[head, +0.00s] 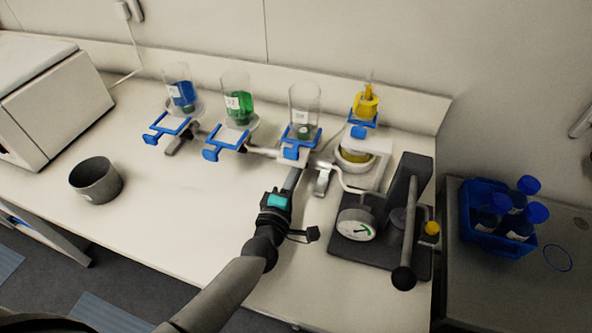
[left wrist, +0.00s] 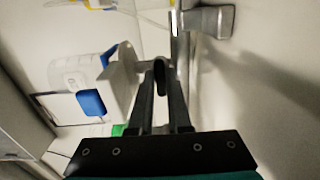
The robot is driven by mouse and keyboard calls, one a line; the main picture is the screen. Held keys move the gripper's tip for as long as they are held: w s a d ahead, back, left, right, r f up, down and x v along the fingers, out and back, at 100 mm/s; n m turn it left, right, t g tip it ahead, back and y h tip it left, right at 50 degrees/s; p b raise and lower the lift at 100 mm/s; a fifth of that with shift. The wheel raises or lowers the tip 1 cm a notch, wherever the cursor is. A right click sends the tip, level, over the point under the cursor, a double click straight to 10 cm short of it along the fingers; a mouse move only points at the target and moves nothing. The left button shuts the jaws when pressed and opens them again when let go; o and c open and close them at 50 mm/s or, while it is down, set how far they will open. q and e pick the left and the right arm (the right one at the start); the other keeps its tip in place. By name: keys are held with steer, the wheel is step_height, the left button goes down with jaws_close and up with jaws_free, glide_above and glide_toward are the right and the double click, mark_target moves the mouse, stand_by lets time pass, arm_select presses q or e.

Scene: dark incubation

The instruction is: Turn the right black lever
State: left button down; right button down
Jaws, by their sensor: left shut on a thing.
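My left gripper (head: 294,174) reaches to the metal manifold (head: 262,151), just below the third glass funnel (head: 304,103) and its blue clamp (head: 302,136). In the left wrist view the gripper (left wrist: 160,95) is closed around a small dark lever (left wrist: 160,74), whose rounded end shows between the fingers. In the head view this lever is hidden by the gripper, so its turn angle cannot be told there. My right gripper is not in view.
A pump with a gauge (head: 357,224) and a long black-knobbed handle (head: 408,235) stands right of my arm. Funnels with blue liquid (head: 181,91) and green liquid (head: 239,105) stand left. A grey cup (head: 96,180) is on the left bench. The bench's front middle is clear.

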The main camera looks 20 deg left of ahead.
arm_select(q)
steer(key=c, duration=0.9)
jaws_free()
steer(key=shift+o, duration=0.2)
steer(key=s, duration=1.5)
steer(key=shift+s+a, duration=0.15)
steer(key=shift+a, duration=0.1)
